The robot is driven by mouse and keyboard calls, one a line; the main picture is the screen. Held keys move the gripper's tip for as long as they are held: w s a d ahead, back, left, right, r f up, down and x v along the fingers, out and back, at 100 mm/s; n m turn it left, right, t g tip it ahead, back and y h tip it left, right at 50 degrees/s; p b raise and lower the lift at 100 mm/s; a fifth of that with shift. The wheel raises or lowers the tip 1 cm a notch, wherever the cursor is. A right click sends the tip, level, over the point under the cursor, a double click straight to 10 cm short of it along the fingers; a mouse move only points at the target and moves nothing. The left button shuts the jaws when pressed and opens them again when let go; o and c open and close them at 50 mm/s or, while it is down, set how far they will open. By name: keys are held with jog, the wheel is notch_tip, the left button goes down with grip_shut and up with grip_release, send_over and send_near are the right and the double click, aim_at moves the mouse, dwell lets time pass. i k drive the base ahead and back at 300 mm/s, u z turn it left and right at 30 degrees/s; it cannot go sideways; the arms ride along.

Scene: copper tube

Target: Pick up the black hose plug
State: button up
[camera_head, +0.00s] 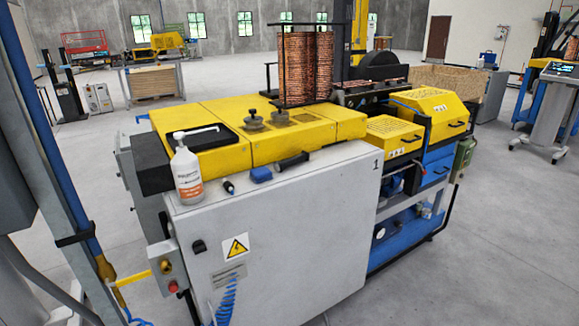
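Two small black things lie on the top of the grey machine cabinet (290,235), near its front edge. One is a short black piece with a pale part (228,187), just right of a white bottle. The other is a longer black cylinder-like piece (293,160), farther right. I cannot tell which of them is the black hose plug. A blue block (261,175) lies between them. My gripper is not in view.
A white pump bottle (187,174) with an orange label stands left of the black pieces. Yellow covers (292,138) rise behind them, with copper coils (305,68) above. A blue post (45,110) stands at the left. Grey floor (480,240) is free at the right.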

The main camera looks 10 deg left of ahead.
aim_at(229, 186)
jog(key=u, duration=0.1)
jog(key=i, duration=1.6)
jog(key=u, duration=0.55)
